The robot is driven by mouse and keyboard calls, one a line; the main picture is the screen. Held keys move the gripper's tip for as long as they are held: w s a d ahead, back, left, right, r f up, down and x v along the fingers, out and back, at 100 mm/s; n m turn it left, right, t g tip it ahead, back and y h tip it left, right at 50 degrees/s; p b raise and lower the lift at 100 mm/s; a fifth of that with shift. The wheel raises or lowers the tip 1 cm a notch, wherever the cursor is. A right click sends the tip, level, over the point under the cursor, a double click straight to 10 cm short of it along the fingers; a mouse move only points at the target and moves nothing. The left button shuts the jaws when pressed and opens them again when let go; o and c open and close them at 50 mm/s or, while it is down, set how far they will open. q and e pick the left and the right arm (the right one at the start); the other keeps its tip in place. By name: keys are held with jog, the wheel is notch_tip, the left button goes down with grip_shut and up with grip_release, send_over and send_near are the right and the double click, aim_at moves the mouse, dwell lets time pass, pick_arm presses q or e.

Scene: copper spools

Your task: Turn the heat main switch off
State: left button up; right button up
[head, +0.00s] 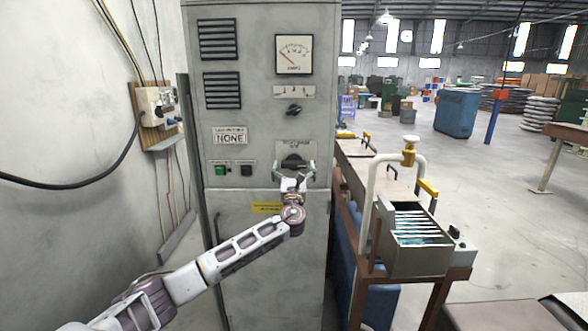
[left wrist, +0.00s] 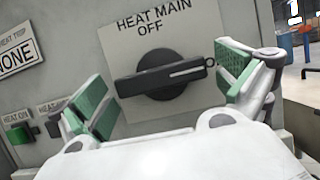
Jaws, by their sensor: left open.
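The heat main switch is a black rotary knob with a bar handle (left wrist: 165,78) on a grey panel. Its bar lies roughly horizontal, with a white line towards the right end, and the label above reads "HEAT MAIN OFF". The switch also shows in the head view (head: 294,160), partly hidden by my gripper. My left gripper (head: 293,172) is in front of the switch. In the left wrist view its green-padded fingers (left wrist: 165,95) are open, one on each side of the knob, with no clear contact. My right gripper is not in view.
The grey cabinet (head: 265,240) carries a dial gauge (head: 294,54), a smaller knob (head: 294,109) and a green button (head: 221,170). A metal-framed bench with a tank (head: 415,260) stands to the right. A wall box with cables (head: 157,108) is at left.

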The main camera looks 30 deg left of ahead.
pick_arm(q)
jog(key=c, duration=0.9)
jog(key=shift+c, duration=0.2)
